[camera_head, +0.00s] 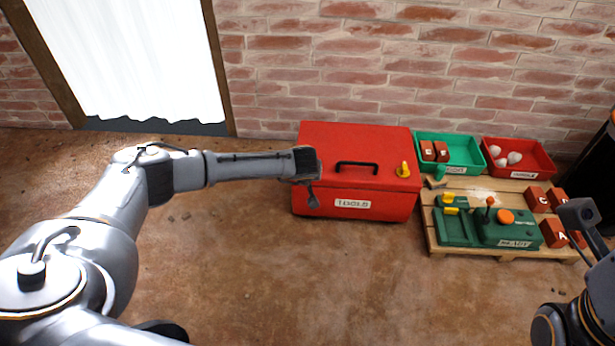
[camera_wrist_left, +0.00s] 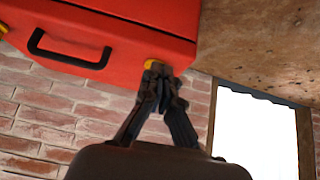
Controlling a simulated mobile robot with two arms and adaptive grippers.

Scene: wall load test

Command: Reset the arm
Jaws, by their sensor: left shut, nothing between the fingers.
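My left arm reaches in from the left in the head view. My left gripper (camera_head: 313,202) hangs down in front of the left end of a red toolbox (camera_head: 357,207) labelled "TOOLS". In the left wrist view, its fingertips (camera_wrist_left: 158,72) are together with nothing held between them. They overlap the edge of the toolbox (camera_wrist_left: 130,22) there, close to a yellow part; I cannot tell whether they touch. My right arm shows at the right edge of the head view.
Right of the toolbox are a green bin (camera_head: 466,143) with red blocks and a red bin (camera_head: 545,160) with pale round things. A wooden pallet (camera_head: 433,244) carries a green device (camera_head: 512,230) and red lettered blocks. A brick wall stands behind. The front floor is bare.

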